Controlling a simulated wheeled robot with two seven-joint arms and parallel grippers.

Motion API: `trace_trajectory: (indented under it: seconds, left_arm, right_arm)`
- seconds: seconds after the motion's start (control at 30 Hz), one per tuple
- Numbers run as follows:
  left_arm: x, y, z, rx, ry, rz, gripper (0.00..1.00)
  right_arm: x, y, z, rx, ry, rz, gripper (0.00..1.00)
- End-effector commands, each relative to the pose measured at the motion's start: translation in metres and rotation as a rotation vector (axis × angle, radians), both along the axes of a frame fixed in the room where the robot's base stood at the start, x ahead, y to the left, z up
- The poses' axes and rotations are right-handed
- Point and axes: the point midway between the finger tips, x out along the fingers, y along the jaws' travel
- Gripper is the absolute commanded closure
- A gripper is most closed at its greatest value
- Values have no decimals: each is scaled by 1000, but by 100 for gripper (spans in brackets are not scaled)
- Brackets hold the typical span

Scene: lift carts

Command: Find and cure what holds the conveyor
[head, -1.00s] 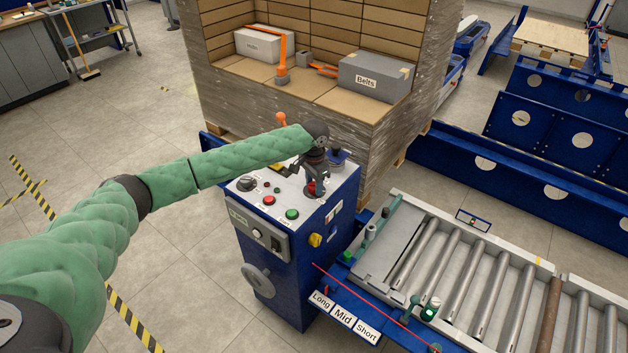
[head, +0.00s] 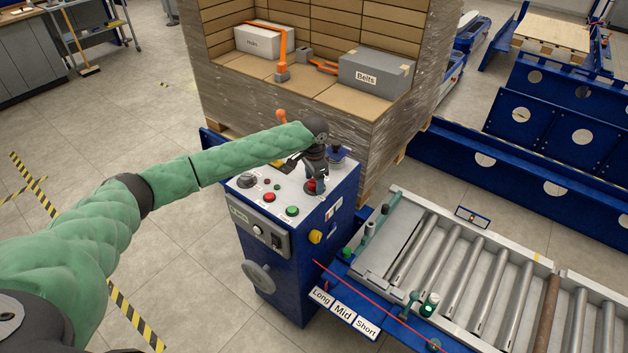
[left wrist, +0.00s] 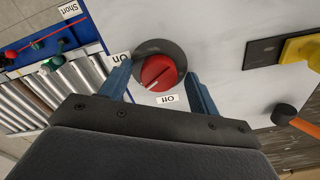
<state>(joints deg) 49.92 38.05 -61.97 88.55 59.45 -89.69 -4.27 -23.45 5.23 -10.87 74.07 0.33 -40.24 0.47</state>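The conveyor (head: 497,235) runs off to the right, with grey rollers and one brown roller (head: 547,310). A blue control cabinet (head: 285,283) stands at its near end. My left gripper (head: 318,175) is over the cabinet's top panel. In the left wrist view, the red rotary switch (left wrist: 157,74) sits between the two blue fingers of my left gripper (left wrist: 157,69), which are apart. Labels "On" (left wrist: 121,57) and "Off" (left wrist: 167,99) are beside the switch. Whether a finger touches it cannot be told. My right gripper is not in view.
A wrapped pallet load (head: 290,105) with a "Belts" box (head: 376,75) stands behind the cabinet.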

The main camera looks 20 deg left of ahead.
Motion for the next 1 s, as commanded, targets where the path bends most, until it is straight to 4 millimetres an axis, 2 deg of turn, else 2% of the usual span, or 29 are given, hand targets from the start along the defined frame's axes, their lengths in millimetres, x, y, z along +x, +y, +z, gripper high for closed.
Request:
trace_trajectory:
  seconds: [0.37, 0.5, 0.8, 1.0]
  left_arm:
    - [0, 0, 5, -1, 1, 0, 39]
    - [0, -1, 22, -1, -1, -1, 39]
    - [0, -1, 64, -1, -1, -1, 39]
    - [0, 0, 76, 0, 1, 0, 39]
  right_arm:
    - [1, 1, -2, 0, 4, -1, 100]
    - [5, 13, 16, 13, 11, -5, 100]
    - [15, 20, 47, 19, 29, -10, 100]
    - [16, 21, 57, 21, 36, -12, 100]
